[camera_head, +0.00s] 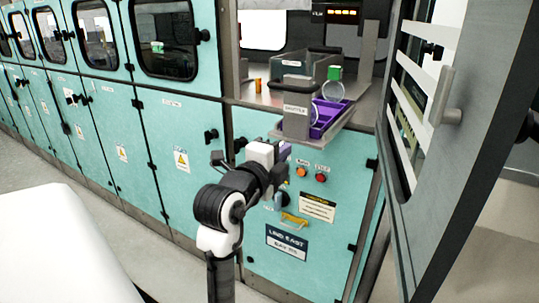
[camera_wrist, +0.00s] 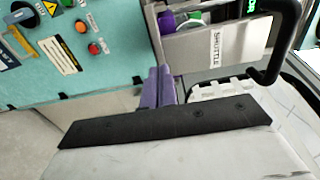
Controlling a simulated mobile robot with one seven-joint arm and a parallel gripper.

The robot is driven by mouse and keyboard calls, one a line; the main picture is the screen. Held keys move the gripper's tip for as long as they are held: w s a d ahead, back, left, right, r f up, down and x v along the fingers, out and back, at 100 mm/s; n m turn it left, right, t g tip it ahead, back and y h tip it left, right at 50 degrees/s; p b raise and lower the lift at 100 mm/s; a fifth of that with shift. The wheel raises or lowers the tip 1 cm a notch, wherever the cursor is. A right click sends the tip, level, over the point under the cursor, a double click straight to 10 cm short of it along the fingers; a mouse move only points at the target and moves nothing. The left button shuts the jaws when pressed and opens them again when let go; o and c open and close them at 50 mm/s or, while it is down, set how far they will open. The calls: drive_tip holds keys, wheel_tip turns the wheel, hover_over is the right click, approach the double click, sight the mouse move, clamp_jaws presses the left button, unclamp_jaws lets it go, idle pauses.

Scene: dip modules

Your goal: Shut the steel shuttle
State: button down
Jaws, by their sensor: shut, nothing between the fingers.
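The steel shuttle (camera_head: 297,118) is a grey drawer with a SHUTTLE label. It stands out from the teal cabinet front in the head view, with a purple tray (camera_head: 328,116) inside. Its labelled front panel (camera_wrist: 212,50) fills the upper right of the wrist view. My gripper (camera_head: 284,151) is just below the shuttle's front in the head view. Its purple fingers (camera_wrist: 158,87) are together and empty, beside the panel's lower left edge in the wrist view. I cannot tell whether they touch it. A black bar handle (camera_wrist: 280,55) curves in front of the panel.
Red and orange buttons (camera_head: 312,175) and a yellow handle (camera_head: 294,220) are on the teal panel below the shuttle. A grey slatted door (camera_head: 455,110) stands open at the right. Floor is clear at the left.

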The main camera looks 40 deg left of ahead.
drive_tip(key=shift+p+x, duration=0.3)
drive_tip(key=shift+x, duration=0.9)
drive_tip(key=shift+w, duration=0.1)
